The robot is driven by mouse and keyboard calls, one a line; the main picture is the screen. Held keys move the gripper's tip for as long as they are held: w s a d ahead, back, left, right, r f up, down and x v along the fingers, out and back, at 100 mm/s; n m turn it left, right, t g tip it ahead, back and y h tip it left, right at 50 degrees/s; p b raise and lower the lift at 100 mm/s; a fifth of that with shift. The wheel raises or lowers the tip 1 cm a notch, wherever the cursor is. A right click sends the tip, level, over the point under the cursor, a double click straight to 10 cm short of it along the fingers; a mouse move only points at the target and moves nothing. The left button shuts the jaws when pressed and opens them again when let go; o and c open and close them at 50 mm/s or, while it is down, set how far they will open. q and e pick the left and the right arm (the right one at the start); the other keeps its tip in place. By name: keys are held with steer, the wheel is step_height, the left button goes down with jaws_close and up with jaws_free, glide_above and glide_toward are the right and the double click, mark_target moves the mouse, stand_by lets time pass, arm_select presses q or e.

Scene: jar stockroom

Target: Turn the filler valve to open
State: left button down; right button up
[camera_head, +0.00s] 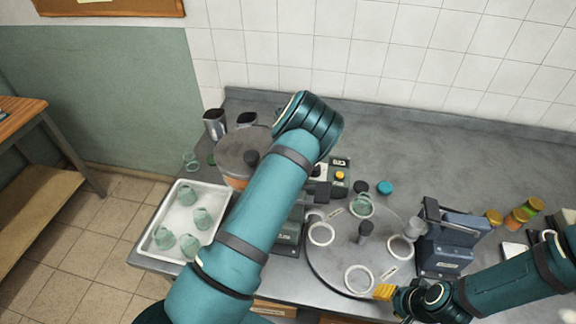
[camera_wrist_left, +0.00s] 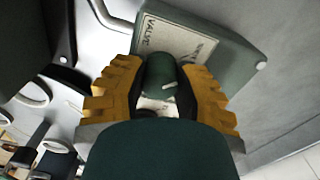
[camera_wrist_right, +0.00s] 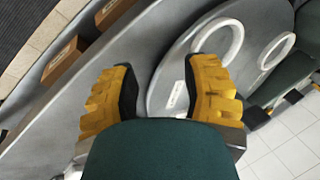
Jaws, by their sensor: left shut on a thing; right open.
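The filler valve shows in the left wrist view as a dark green rounded knob (camera_wrist_left: 161,75) in front of a green housing with a label plate reading VALVE (camera_wrist_left: 172,38). My left gripper (camera_wrist_left: 158,92) is shut on the knob, its yellow fingers on both sides. A small light mark shows on the knob; I cannot tell whether it stands at open. In the head view my left arm hides most of the filler and the grasp. My right gripper (camera_wrist_right: 166,88) is open and empty near the front edge of the turntable; it also shows in the head view (camera_head: 383,292).
A grey turntable (camera_head: 338,264) carries white rings and a glass jar (camera_head: 361,205). A white tray (camera_head: 158,212) with several jars stands at the left. A dark blue machine (camera_head: 448,242) stands right of the turntable. The back right of the bench (camera_head: 400,150) is clear.

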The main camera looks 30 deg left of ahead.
arm_select(q)
steer(key=m, duration=0.8)
steer(key=shift+m, duration=0.3)
steer(key=m, duration=0.4)
steer(key=shift+m, duration=0.3)
steer(key=m, duration=0.4)
steer(key=c, duration=0.6)
jaws_free()
